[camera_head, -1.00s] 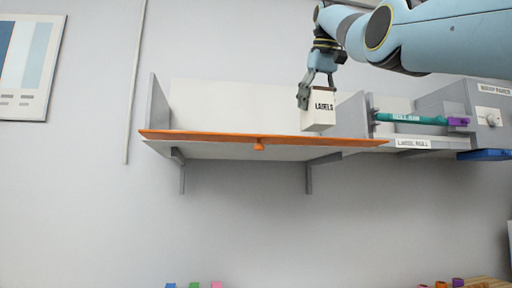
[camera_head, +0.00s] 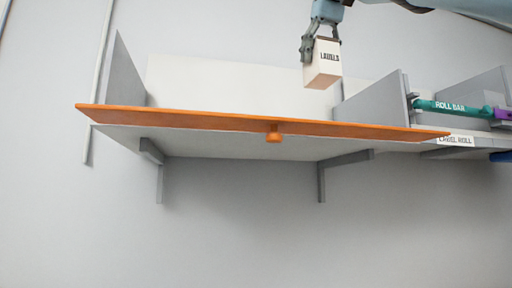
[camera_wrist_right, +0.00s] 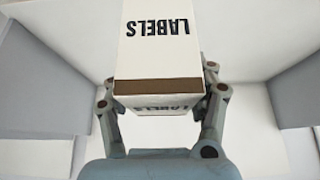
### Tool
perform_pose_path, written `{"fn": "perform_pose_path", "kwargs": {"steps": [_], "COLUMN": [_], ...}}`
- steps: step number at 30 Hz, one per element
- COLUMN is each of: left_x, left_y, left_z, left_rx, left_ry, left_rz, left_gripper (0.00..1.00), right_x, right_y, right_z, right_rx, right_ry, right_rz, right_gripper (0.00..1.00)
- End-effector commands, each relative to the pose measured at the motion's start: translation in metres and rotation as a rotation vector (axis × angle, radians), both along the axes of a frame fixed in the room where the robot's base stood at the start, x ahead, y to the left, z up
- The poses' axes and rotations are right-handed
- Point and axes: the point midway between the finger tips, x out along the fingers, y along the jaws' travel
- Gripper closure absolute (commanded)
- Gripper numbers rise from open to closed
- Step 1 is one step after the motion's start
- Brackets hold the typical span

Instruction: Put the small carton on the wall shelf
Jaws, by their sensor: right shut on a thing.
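The small carton (camera_head: 322,66) is cream with a brown band and the word LABELS. My right gripper (camera_head: 321,42) is shut on it from above and holds it in front of the shelf's back panel, above the orange front edge. In the right wrist view the carton (camera_wrist_right: 156,48) sits between the two fingers of my right gripper (camera_wrist_right: 162,100). The wall shelf (camera_head: 230,145) has grey side panels, a pale back and an orange front strip with a small knob. Its top surface is hidden by the strip from this low angle. My left gripper is not in view.
A grey divider (camera_head: 375,102) bounds the shelf on the right. Beyond it are a green roll bar (camera_head: 452,106) and a LABEL ROLL sign (camera_head: 455,141). Grey brackets (camera_head: 160,183) hold the shelf from below. The shelf's left and middle look free above the strip.

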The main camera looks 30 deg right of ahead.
Motion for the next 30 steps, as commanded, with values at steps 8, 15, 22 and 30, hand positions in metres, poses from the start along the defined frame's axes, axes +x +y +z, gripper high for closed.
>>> {"fn": "perform_pose_path", "kwargs": {"steps": [8, 15, 22, 30], "left_x": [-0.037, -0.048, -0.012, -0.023], "left_y": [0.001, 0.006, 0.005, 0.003], "left_z": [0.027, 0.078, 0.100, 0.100], "left_rx": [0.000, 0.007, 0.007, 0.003], "left_ry": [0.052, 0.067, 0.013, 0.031], "left_rz": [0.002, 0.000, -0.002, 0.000], "left_gripper": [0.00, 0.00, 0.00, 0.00], "right_x": [0.048, 0.089, 0.111, 0.114], "right_y": [0.008, 0.014, 0.019, 0.018], "right_z": [-0.025, -0.045, -0.065, -0.100], "right_rx": [-0.002, -0.002, 0.000, -0.001], "right_ry": [0.003, 0.000, -0.001, -0.001], "right_rz": [0.001, -0.001, 0.001, -0.001], "right_gripper": [0.83, 0.83, 0.83, 0.83]}}
